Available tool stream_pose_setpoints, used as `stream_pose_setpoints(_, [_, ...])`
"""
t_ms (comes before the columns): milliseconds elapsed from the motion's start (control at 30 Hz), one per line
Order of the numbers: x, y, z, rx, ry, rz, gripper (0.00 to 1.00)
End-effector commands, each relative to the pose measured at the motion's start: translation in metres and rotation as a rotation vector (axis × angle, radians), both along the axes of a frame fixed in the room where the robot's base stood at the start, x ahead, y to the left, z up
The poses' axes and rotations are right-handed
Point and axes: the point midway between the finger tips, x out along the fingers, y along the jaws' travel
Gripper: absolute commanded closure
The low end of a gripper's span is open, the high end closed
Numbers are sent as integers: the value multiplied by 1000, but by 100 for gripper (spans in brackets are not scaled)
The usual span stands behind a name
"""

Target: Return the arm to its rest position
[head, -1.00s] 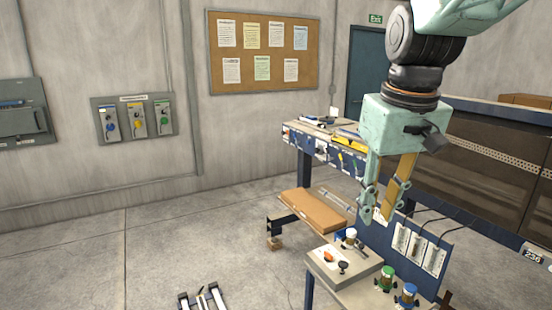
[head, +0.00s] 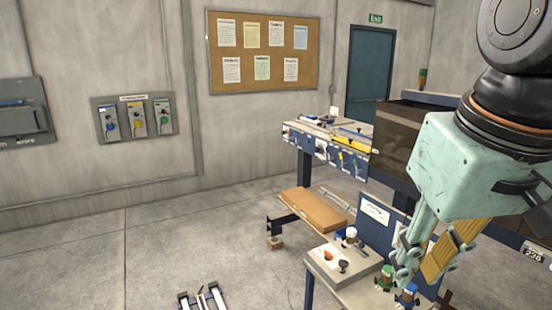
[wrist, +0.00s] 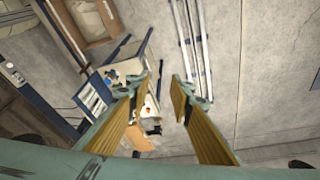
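My gripper (head: 418,276) hangs at the right of the head view, fingers pointing down. It is pale green with yellow finger pads. It appears in front of the small workstation, and its fingers hide part of the blue panel (head: 376,221) there. In the wrist view my gripper (wrist: 165,92) has its two fingers clearly apart. Nothing is between the pads; only the floor and bench far below show through the gap. The upper arm runs out of the picture at the top right.
The workstation's grey box (head: 343,265) and green-capped jar (head: 385,278) stand below my gripper. A brown board (head: 312,209) lies on a low bench, with a tool bench (head: 325,140) behind. A dark cabinet (head: 405,135) stands at the right. The floor (head: 160,255) at the left is mostly open.

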Motion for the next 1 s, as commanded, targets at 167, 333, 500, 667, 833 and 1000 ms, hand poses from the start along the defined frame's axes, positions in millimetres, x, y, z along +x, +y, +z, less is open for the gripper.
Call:
stream_pose_setpoints(167, [-31,0,-7,6,-16,-19,80])
stream_pose_setpoints(333, [-58,0,-16,13,-30,-38,80])
stream_pose_setpoints(500, [-77,0,-23,17,-40,-51,80])
stream_pose_setpoints(667, [-85,0,-27,20,-43,-59,80])
stream_pose_setpoints(833, [-87,0,-28,21,-44,-61,80])
stream_pose_setpoints(1000, [-87,0,-27,21,-44,-61,80])
